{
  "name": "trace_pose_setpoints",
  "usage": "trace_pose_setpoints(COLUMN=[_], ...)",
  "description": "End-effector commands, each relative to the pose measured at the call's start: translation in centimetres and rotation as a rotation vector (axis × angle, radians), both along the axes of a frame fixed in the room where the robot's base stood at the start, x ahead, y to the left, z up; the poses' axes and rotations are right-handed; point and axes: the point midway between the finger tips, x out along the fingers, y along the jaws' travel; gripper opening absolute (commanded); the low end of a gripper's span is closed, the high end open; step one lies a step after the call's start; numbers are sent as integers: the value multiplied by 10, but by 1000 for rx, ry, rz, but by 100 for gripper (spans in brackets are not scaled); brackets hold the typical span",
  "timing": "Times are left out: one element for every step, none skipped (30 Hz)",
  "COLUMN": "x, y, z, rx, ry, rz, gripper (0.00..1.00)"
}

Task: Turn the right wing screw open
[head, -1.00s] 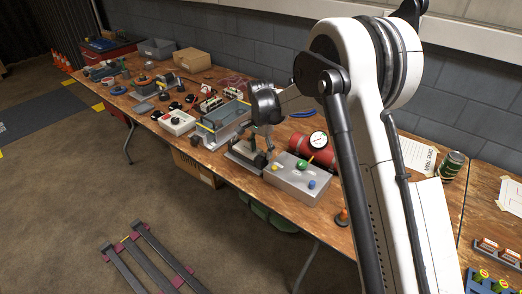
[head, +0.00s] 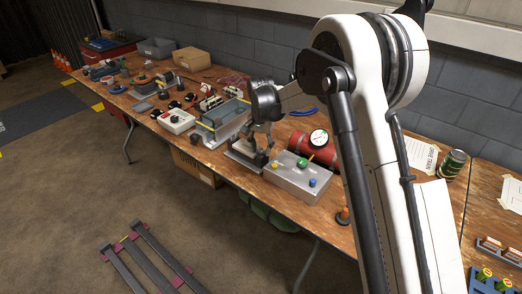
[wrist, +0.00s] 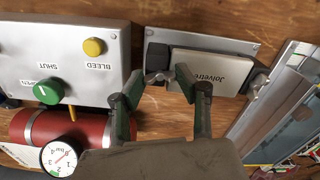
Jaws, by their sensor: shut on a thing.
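The unit with the white label plate (wrist: 212,68) lies at the top middle of the wrist view, its lettering upside down. A grey wing screw (wrist: 160,77) shows at the plate's left end in this flipped view. Another wing screw (wrist: 258,84) shows at the opposite end. My gripper (wrist: 162,78) has its two green-grey fingers on either side of the first screw and is shut on it. The fingertips partly hide its wings. In the head view my gripper (head: 265,152) reaches down over the unit (head: 242,154), and the screws are too small to make out.
A grey box with green (wrist: 48,91) and yellow (wrist: 94,47) knobs stands close beside the gripper. A red cylinder with a gauge (wrist: 58,157) lies behind it. A grey metal trough (head: 225,121) stands on the other side.

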Motion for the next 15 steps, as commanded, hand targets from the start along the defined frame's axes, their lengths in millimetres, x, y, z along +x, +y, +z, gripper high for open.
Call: trace_pose_setpoints(x=[0,0,0,0,0,0,0,0,0,0,0,0,0,0,0], y=[0,0,0,0,0,0,0,0,0,0,0,0,0,0,0], z=[-2,-2,-1,-1,-1,-1,-1,-1,-1,-1,-1,-1,-1,-1,-1], rx=[0,0,0,0,0,0,0,0,0,0,0,0,0,0,0], ry=[0,0,0,0,0,0,0,0,0,0,0,0,0,0,0], rz=[43,72,110,139,167,206,235,263,302,330,358,397,425,453,492], gripper=[6,6,6,6,6,6,6,6,6,6,6,6,6,6,6])
